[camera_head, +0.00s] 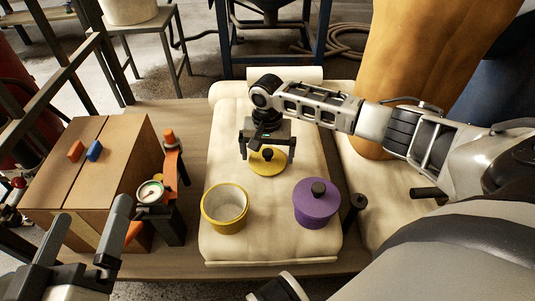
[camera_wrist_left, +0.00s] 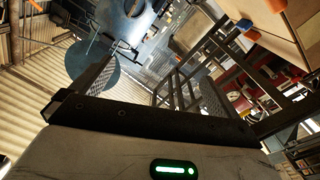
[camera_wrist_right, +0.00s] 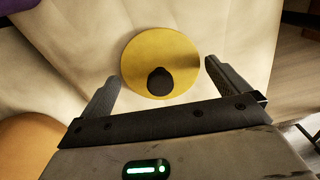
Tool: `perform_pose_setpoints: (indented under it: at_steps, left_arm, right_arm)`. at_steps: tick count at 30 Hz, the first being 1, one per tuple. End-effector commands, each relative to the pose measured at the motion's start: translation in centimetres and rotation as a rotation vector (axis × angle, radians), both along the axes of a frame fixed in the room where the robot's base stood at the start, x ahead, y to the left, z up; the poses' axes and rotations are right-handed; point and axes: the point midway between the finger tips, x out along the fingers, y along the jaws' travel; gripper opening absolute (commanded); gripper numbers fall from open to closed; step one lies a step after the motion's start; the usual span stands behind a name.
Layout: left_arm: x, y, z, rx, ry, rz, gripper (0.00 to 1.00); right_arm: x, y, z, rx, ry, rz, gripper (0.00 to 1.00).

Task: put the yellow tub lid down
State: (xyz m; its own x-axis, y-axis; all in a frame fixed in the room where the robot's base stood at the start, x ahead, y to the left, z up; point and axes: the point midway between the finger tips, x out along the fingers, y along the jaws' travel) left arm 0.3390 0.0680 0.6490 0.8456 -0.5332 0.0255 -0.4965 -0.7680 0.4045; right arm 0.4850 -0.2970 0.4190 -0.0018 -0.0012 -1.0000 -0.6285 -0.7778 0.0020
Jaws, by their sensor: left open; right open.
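The yellow tub lid (camera_head: 270,166), a flat disc with a black knob, lies on the cream padded surface behind the tubs. My right gripper (camera_head: 264,150) is over it and open. In the right wrist view the lid (camera_wrist_right: 165,50) shows whole, with its knob (camera_wrist_right: 160,81) between the open fingers (camera_wrist_right: 160,84) and touching neither. The yellow tub (camera_head: 224,210) stands uncovered in front, pale inside. The purple tub (camera_head: 317,203) stands to its right with its lid and dark knob on. My left gripper (camera_head: 88,238) is open and empty at the lower left.
A brown box (camera_head: 75,190) with an orange and a blue piece on top stands left. An orange and black device (camera_head: 172,195) with a round dial stands between it and the cream pad (camera_head: 222,130). A dark knobbed post (camera_head: 354,205) stands right of the purple tub.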

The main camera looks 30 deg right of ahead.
Motion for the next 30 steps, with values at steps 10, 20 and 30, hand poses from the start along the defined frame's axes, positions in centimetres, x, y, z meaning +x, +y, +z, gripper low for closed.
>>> perform_pose_setpoints:
  at_steps: [10,20,30]
  left_arm:
    - [-1.1,0.2,-2.1,0.108,0.166,0.009,1.0]
    - [-1.2,0.6,-2.9,0.193,0.175,0.021,1.0]
    - [-1.2,0.7,-3.0,0.196,0.175,0.021,1.0]
  right_arm:
    - [0.1,0.0,8.0,0.0,-0.003,-0.001,1.0]
    - [0.1,0.0,11.1,0.001,-0.001,-0.002,1.0]
    - [0.1,0.0,11.1,0.001,-0.001,-0.002,1.0]
